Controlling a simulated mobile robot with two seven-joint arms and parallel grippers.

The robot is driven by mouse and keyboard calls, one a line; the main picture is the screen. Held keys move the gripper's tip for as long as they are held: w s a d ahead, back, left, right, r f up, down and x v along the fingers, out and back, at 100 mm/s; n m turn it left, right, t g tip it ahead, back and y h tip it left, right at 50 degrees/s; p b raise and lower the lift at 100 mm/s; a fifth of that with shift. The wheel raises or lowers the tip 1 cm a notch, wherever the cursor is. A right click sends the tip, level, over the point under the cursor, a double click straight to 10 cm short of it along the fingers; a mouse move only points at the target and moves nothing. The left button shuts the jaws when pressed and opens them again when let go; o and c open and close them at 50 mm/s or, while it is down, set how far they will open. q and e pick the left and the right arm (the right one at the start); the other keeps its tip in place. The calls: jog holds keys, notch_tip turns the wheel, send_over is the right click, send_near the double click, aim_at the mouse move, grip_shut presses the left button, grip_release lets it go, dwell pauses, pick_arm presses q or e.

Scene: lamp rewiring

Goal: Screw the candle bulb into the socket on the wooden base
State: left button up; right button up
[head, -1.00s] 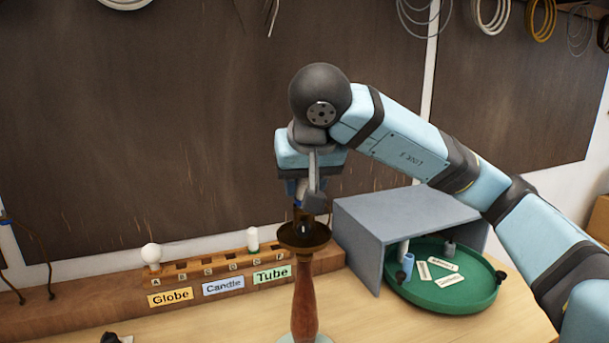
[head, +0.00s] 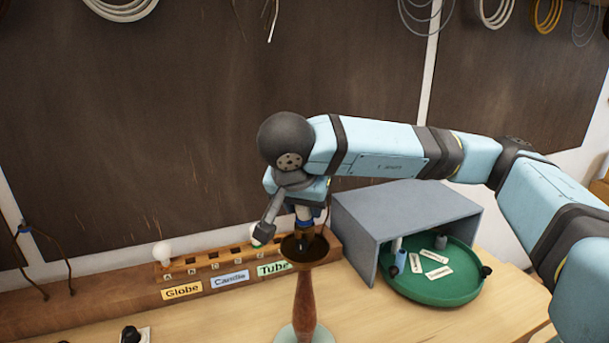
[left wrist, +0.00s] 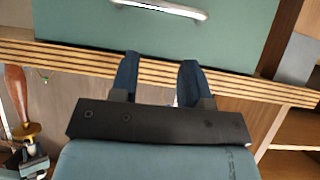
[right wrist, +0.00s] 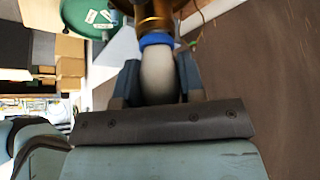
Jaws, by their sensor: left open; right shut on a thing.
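The candle bulb (right wrist: 158,78) is white with a blue collar. My right gripper (head: 304,217) is shut on it, one finger on each side, above the lamp. In the right wrist view the collar meets the brass socket (right wrist: 153,14); how deep the bulb's base sits in it is hidden. The turned wooden lamp base (head: 305,303) stands upright under a dark brass dish (head: 311,247). It also shows at the left of the left wrist view (left wrist: 15,88). My left gripper (left wrist: 158,82) is open and empty, over the bench front by a green panel.
A wooden rack (head: 212,262) with Globe, Candle and Tube labels stands left of the lamp. It holds a round white bulb (head: 162,252). A grey open box (head: 400,225) and green round tray (head: 440,285) stand right. The bench front right is clear.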

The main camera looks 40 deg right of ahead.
jog(key=shift+r+m+g+p, duration=0.45)
jog(key=shift+m+p, duration=0.45)
jog(key=shift+p, duration=0.35)
jog(key=shift+f+m+h, duration=0.2)
jog(key=shift+m+h, duration=0.1)
jog(key=shift+f, duration=0.25)
jog(key=r+m+g+p, duration=0.1)
jog(key=m+p, duration=0.1)
jog(key=p, duration=0.3)
jog(key=shift+r+m+g, duration=0.1)
jog(key=shift+m+g, duration=0.15)
jog(key=shift+m, duration=0.15)
jog(key=shift+f+m+g+h+b, duration=0.35)
jog(key=shift+f+m+b, duration=0.2)
jog(key=shift+m+b, duration=0.2)
jog(key=shift+m+g, duration=0.45)
jog(key=shift+m, duration=0.3)
jog(key=shift+m+g, duration=0.5)
jog(key=shift+m, duration=0.5)
pick_arm(q)
notch_tip(320, 180, up, 7)
jog(key=shift+a+y, duration=0.3)
jog(key=shift+a, duration=0.05)
jog(key=shift+r, duration=0.15)
